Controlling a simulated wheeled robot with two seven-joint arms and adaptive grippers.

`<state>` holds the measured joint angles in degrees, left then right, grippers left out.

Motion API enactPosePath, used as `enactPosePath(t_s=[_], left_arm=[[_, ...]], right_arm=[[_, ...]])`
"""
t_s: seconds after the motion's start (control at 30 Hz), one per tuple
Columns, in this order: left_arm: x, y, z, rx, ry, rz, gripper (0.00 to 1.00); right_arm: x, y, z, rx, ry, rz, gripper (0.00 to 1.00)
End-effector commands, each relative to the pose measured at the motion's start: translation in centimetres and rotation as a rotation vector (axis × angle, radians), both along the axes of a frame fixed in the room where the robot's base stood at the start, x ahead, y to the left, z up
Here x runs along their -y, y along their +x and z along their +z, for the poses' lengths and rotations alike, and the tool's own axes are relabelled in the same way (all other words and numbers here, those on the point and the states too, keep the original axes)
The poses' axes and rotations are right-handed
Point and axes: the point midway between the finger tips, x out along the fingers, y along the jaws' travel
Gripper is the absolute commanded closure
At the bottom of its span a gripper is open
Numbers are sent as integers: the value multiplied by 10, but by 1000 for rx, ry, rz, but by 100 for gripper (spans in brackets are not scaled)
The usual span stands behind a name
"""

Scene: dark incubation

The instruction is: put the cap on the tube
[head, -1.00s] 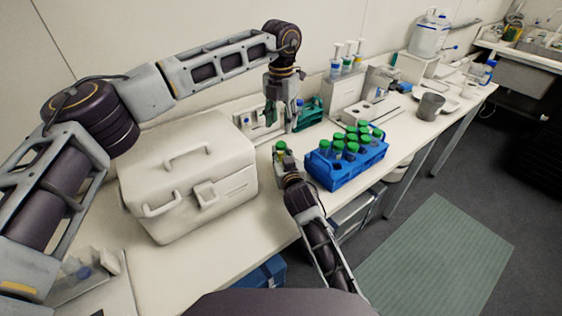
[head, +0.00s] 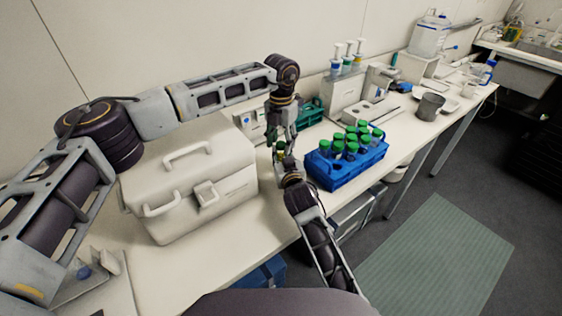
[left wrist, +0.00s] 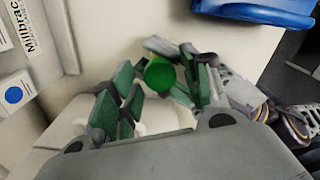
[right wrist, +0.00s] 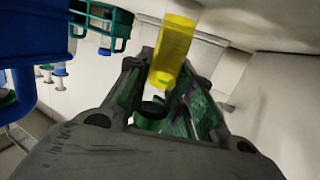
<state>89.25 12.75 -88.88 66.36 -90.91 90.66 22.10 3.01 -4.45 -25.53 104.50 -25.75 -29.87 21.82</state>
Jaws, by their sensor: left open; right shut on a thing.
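My right gripper (head: 287,166) is shut on a tube of yellow liquid (right wrist: 172,50), which it holds above the bench. A green cap (left wrist: 159,74) sits at the tube's top end; whether it is seated or loose I cannot tell. My left gripper (left wrist: 150,95) is open above it, with its green-padded fingers on either side of the cap. In the head view the left gripper (head: 282,138) comes down from above and partly hides the cap and tube. The right gripper's fingers also show in the right wrist view (right wrist: 168,95).
A blue rack (head: 345,178) of several green-capped tubes stands just right of the grippers. A white cooler box (head: 185,190) stands to the left. A teal rack (head: 311,115) and a grey box with pipettes (head: 343,92) are behind. Bench room lies in front of the cooler.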

Motion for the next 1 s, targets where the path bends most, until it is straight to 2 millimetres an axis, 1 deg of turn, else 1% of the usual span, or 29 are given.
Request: enactPosePath(t_s=[0.2,0.23,0.5,0.6,0.77,0.8,0.97,1.0], left_arm=[[0,0,0,0,0,0,53],[0,0,0,0,0,0,54],[0,0,0,0,0,0,89],[0,0,0,0,0,0,100],[0,0,0,0,0,0,100],[0,0,0,0,0,0,70],[0,0,0,0,0,0,49],[0,0,0,0,0,0,47]], right_arm=[[0,0,0,0,0,0,100],[0,0,0,0,0,0,100],[0,0,0,0,0,0,100],[0,0,0,0,0,0,100],[0,0,0,0,0,0,100],[0,0,0,0,0,0,100],[0,0,0,0,0,0,100],[0,0,0,0,0,0,100]])
